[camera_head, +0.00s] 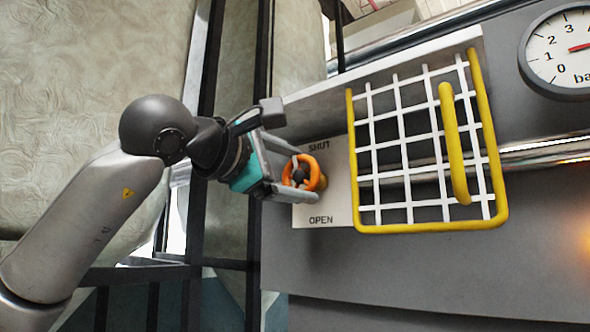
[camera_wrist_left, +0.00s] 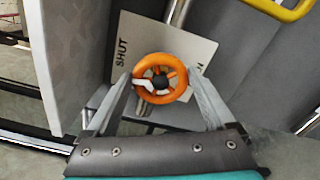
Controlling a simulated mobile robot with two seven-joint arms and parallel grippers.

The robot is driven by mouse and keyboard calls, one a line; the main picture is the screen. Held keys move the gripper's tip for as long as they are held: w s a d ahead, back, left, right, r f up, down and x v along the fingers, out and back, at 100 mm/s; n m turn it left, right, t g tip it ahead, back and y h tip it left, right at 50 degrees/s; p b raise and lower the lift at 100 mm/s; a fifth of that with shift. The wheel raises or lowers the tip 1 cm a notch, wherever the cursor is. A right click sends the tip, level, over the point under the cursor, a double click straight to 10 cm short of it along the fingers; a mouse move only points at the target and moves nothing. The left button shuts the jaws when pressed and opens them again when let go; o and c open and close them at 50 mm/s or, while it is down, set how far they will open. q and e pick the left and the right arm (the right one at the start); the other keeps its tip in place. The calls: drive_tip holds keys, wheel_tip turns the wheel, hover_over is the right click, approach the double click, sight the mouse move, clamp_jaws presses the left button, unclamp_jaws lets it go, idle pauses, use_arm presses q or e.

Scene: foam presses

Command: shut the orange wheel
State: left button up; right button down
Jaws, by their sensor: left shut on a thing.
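The orange wheel (camera_head: 304,172) is a small handwheel with a dark hub, in front of a pale plate (camera_head: 335,205) marked SHUT at the top and OPEN at the bottom. It also shows in the left wrist view (camera_wrist_left: 160,98), with one white spoke or mark beside the hub. My left gripper (camera_head: 292,172) is at the wheel, with its two fingers on opposite sides of the rim, shut on it. My right gripper is not in view.
A white grid guard with a yellow frame (camera_head: 428,227) and yellow handle (camera_head: 455,145) stands close right of the wheel. Dark posts (camera_head: 207,90) stand left of the panel.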

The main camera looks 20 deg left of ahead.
use_arm(q)
drive_tip(key=shift+m, duration=1.1)
drive_tip(key=o, duration=1.1)
drive_tip(key=shift+s, duration=0.1)
drive_tip(key=shift+s, duration=0.2)
drive_tip(key=b+v, duration=0.4)
drive_tip(key=v, duration=1.1)
